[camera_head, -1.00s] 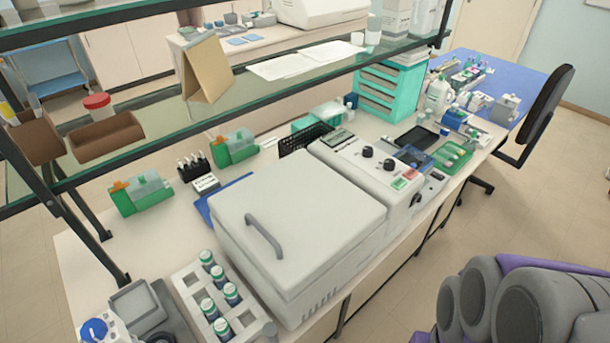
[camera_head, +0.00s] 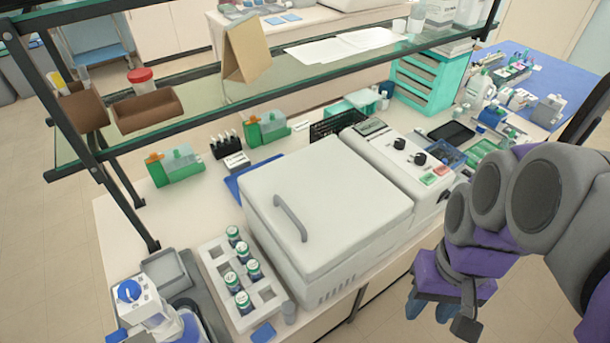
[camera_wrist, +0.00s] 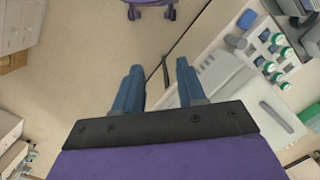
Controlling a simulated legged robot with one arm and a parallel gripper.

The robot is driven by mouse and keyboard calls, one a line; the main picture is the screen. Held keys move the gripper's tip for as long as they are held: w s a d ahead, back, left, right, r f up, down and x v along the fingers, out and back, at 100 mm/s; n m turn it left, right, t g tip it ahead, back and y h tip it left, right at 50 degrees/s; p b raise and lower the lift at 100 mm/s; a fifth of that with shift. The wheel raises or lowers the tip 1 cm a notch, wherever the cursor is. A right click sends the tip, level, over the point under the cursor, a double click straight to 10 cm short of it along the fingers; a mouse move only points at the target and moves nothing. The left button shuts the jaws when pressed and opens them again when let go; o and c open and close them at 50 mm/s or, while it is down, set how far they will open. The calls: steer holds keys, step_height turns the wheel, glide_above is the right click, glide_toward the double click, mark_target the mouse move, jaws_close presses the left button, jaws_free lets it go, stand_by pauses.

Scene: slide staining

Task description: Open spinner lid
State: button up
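The spinner (camera_head: 325,210) is a pale grey box on the bench in the middle of the head view. Its lid (camera_head: 335,185) is down flat, with a curved grey handle (camera_head: 290,218) on the lid's left part. In the wrist view the handle (camera_wrist: 277,117) shows at the right. In the head view my arm is at the right, in front of the bench, with the blue fingertips (camera_head: 430,308) pointing down, clear of the spinner.
A white rack (camera_head: 222,270) with several capped bottles stands close to the spinner's left side. The spinner's control panel (camera_head: 412,162) is at its right. A glass shelf (camera_head: 200,112) runs above the back of the bench. The floor in front is free.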

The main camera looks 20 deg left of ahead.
steer(key=w+a+r+n+p, duration=0.35)
steer(key=w+a+r, duration=0.45)
steer(key=w+a, duration=0.45)
steer(key=n+y+p, duration=0.1)
steer(key=n+p, duration=0.1)
steer(key=n, duration=0.3)
glide_toward(288, 208)
steer(key=f, duration=0.5)
steer(key=s+f+b, duration=0.1)
steer(key=f, duration=0.2)
steer(key=shift+s+a, duration=0.1)
steer(key=shift+a, duration=0.3)
jaws_close()
